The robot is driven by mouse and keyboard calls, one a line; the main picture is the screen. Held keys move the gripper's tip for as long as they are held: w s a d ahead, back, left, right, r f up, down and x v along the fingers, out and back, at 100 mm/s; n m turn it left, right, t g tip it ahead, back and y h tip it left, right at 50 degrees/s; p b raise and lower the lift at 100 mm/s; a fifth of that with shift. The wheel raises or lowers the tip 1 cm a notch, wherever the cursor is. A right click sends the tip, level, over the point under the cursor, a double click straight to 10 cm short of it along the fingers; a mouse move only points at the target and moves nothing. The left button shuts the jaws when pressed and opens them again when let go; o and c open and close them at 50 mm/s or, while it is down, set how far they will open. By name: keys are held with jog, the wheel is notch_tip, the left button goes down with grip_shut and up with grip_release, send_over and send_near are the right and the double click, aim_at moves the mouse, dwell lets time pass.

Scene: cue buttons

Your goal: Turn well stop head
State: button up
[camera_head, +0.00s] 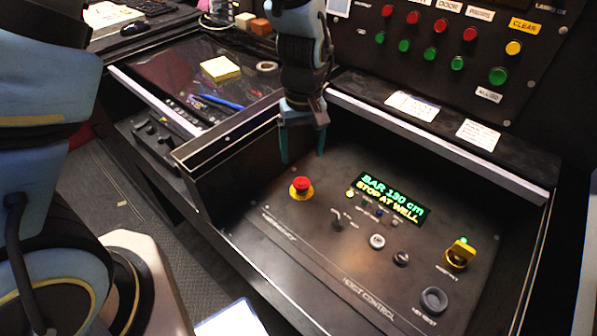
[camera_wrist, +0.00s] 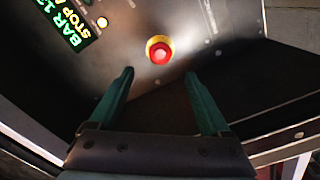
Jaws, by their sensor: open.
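A red mushroom-shaped stop head (camera_head: 301,184) on a yellow collar stands on the dark sloping control panel (camera_head: 300,235), at its upper left. The same red head shows in the wrist view (camera_wrist: 161,53), just beyond the fingertips and roughly centred between them. My gripper (camera_head: 303,157) points down above and behind the head, its two teal fingers apart and empty. In the wrist view the gripper (camera_wrist: 159,74) is open, with nothing between its fingers. A lit display (camera_head: 391,198) reads "BAR 130 cm" and "STOP AT WELL".
A yellow rotary switch (camera_head: 460,252) with a green light sits at the panel's right. A toggle (camera_head: 337,224), small knobs and a large black button (camera_head: 434,300) are on the panel. Raised walls (camera_head: 230,150) border it. An upright board holds several red and green buttons.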

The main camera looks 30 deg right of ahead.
aim_at(301, 181)
notch_tip(301, 181, down, 9)
jog(key=shift+p, duration=0.6)
grip_shut()
dwell(0.4)
